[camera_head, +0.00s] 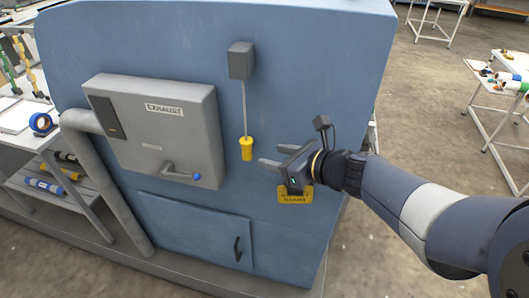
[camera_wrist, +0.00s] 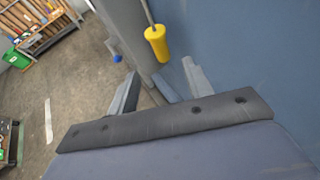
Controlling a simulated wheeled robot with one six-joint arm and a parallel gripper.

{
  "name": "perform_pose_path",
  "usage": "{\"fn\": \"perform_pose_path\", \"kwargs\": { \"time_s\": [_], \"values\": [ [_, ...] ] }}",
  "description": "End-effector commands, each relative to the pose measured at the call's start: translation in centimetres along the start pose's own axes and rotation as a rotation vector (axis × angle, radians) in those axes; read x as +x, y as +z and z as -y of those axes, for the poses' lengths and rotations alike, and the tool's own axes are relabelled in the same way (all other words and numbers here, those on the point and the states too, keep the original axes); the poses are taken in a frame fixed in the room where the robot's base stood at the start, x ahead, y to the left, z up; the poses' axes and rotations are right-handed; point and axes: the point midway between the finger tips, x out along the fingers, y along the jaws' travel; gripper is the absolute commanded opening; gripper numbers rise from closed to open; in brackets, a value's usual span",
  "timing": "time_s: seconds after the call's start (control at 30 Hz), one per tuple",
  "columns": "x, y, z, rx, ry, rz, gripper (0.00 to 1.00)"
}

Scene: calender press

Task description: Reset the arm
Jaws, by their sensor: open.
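My gripper (camera_head: 272,156) is open and empty in the head view, in front of the blue press housing (camera_head: 300,60). Its two fingers point left, and they also show in the wrist view (camera_wrist: 158,85). A yellow pull handle (camera_head: 246,149) hangs on a thin rod from a grey box (camera_head: 241,60), just left of my fingertips. The handle also shows in the wrist view (camera_wrist: 157,43), beyond my fingers and apart from them. A yellow label plate (camera_head: 296,197) shows just below my gripper; its lettering is too small to read surely.
A grey box marked EXHAUST (camera_head: 160,130) with a blue-tipped lever (camera_head: 183,173) is left of the handle. A shelf with rolls (camera_head: 45,186) stands far left. White tables (camera_head: 495,90) stand at right, with open floor (camera_head: 425,110) between.

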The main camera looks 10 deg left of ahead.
Motion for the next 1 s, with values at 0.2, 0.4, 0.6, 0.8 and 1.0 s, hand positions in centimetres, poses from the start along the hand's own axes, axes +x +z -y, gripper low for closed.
{"fn": "perform_pose_path", "kwargs": {
  "time_s": [0.2, 0.4, 0.6, 0.8, 1.0],
  "values": [
    [-1.6, -0.1, 0.0, 0.001, 0.000, -0.001, 0.48],
    [-1.8, -0.1, -0.1, 0.001, 0.002, -0.001, 0.48],
    [-1.6, -0.1, -0.1, 0.001, 0.002, -0.002, 0.48],
    [0.3, -0.1, -0.1, 0.002, 0.006, -0.003, 0.48],
    [3.6, -0.1, -0.1, 0.002, 0.006, -0.002, 0.48]
  ]
}}
